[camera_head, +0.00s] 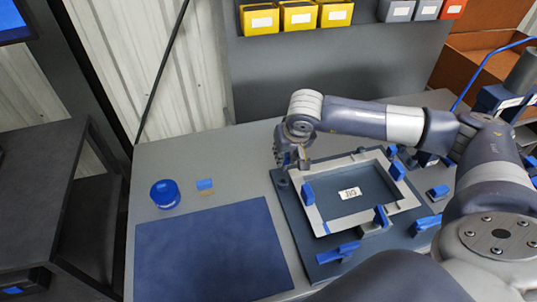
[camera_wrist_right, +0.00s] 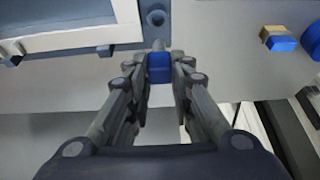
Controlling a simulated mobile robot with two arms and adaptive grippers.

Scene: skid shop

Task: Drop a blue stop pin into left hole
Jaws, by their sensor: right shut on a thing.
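My right gripper (camera_head: 290,162) is above the far-left corner of the dark jig plate (camera_head: 297,237). In the right wrist view, the gripper (camera_wrist_right: 160,70) is shut on a blue stop pin (camera_wrist_right: 160,70), with a grey end showing beyond the blue part. A round boss with a dark hole (camera_wrist_right: 156,18) is ahead of the pin, and the two look apart. The boss (camera_head: 282,184) also shows at the plate's left edge in the head view. The pin is hard to make out there. My left gripper is out of view.
A pale frame (camera_head: 313,215) with blue clamps lies on the plate around a "JIG" label (camera_head: 349,193). A blue round container (camera_head: 165,194) and a small blue-and-tan block (camera_head: 205,186) stand left of it. A blue mat (camera_head: 210,255) lies at the front left.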

